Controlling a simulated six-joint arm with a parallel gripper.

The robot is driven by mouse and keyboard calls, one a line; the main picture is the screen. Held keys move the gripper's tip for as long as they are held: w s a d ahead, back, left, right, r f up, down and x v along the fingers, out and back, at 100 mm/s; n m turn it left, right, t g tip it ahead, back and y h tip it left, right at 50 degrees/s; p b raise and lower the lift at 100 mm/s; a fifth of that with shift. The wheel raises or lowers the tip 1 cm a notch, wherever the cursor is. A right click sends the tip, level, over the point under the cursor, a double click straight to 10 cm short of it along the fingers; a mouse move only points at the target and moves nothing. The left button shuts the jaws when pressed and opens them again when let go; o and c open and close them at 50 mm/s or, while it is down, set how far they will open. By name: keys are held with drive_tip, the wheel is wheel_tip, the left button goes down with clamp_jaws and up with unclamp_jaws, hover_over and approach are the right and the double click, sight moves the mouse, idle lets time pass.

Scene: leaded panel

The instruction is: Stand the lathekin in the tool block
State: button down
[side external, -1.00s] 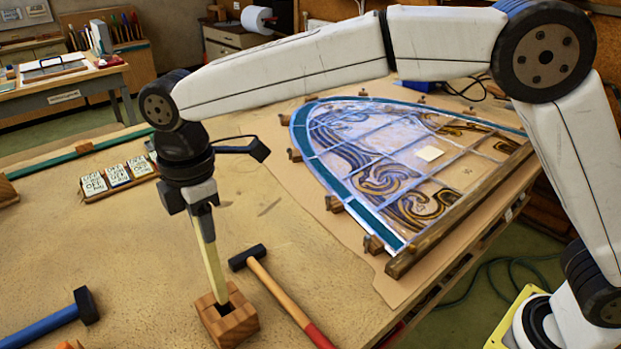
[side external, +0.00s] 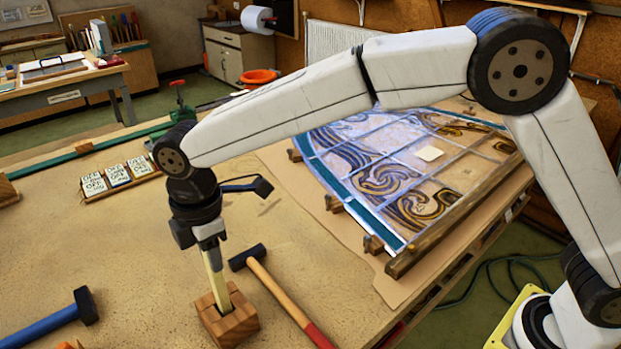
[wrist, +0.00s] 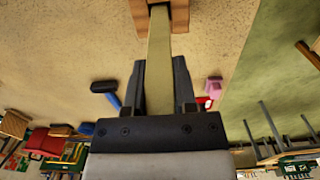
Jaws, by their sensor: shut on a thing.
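The lathekin (side external: 215,278) is a pale yellow, flat strip held nearly upright. My gripper (side external: 211,246) is shut on its upper part. The tool block (side external: 236,327) is a small wooden block with an opening in its top. The lathekin's lower end is down in that opening, hidden by the block's walls. How deep it sits cannot be seen. In the wrist view the lathekin (wrist: 159,60) runs from between my gripper's fingers (wrist: 160,85) to the block (wrist: 180,14) at the top edge.
A hammer with a wood and red handle (side external: 282,296) lies close right of the block. A blue-handled hammer (side external: 50,320) lies to the left. The leaded panel (side external: 400,170) lies behind, edged by wooden strips and small blocks. Bare bench (side external: 130,250) lies left of my gripper.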

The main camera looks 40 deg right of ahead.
drive_tip(key=shift+f, duration=0.1)
drive_tip(key=shift+c, duration=1.6)
unclamp_jaws()
drive_tip(key=shift+r, duration=3.9)
